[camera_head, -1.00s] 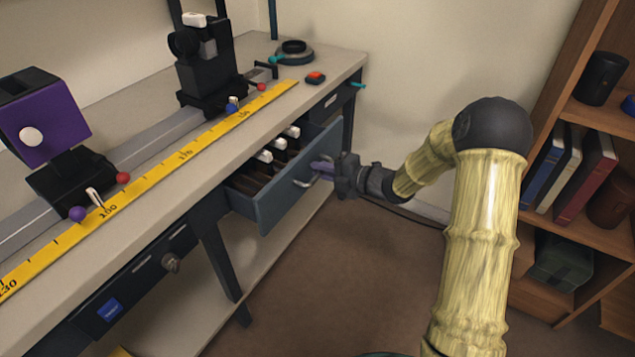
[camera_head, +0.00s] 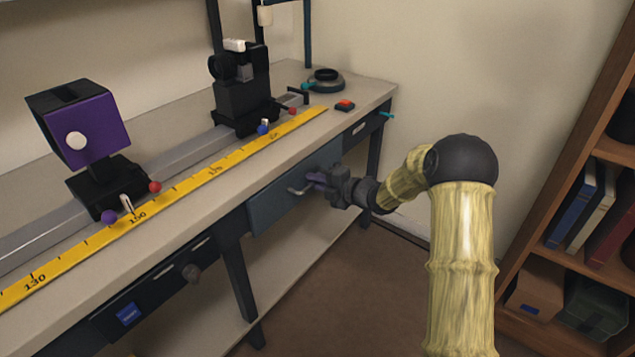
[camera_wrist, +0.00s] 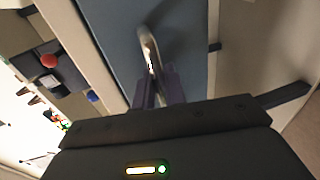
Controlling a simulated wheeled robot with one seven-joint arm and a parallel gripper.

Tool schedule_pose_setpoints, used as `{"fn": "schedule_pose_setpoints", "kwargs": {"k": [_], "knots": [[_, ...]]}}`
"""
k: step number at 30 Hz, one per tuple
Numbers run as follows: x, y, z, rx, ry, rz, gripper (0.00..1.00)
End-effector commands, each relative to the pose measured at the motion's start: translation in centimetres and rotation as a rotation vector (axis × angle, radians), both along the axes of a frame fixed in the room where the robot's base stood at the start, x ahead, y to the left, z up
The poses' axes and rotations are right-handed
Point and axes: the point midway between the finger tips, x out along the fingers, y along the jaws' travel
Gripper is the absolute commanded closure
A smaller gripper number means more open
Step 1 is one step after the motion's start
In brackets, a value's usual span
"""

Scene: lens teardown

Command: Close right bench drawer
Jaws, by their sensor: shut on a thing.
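The right bench drawer (camera_head: 275,203) shows its blue-grey front below the bench top. It sits flush or nearly flush with the bench, and its inside is not visible. Its metal bar handle (camera_head: 298,190) is on the front. My gripper (camera_head: 316,182) is at the handle, with its purple fingers shut on it. In the wrist view the handle (camera_wrist: 150,48) runs between the fingers, against the blue drawer front (camera_wrist: 185,30).
The bench top (camera_head: 190,213) carries a yellow ruler (camera_head: 190,188), a rail with a purple-faced box (camera_head: 97,130) and a black holder (camera_head: 243,95). A left drawer (camera_head: 150,285) with a knob is shut. A bookshelf (camera_head: 590,140) stands at right.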

Motion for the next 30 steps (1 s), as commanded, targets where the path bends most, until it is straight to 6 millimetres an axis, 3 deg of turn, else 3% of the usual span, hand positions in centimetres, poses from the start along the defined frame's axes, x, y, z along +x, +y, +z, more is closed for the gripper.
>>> {"fn": "schedule_pose_setpoints", "kwargs": {"k": [4, 5, 6, 8, 20, 30], "knots": [[0.3, 0.2, 0.3, 0.005, -0.007, -0.002, 1.0], [0.3, 0.2, 0.4, 0.005, -0.008, -0.002, 0.85], [0.3, 0.3, 0.4, 0.005, -0.008, -0.002, 0.78], [0.2, 0.3, 0.4, 0.006, -0.007, -0.002, 0.7], [-0.2, -0.1, 0.7, 0.007, -0.009, 0.001, 0.7], [-3.5, -4.6, 1.7, 0.003, -0.003, -0.005, 0.7]]}}
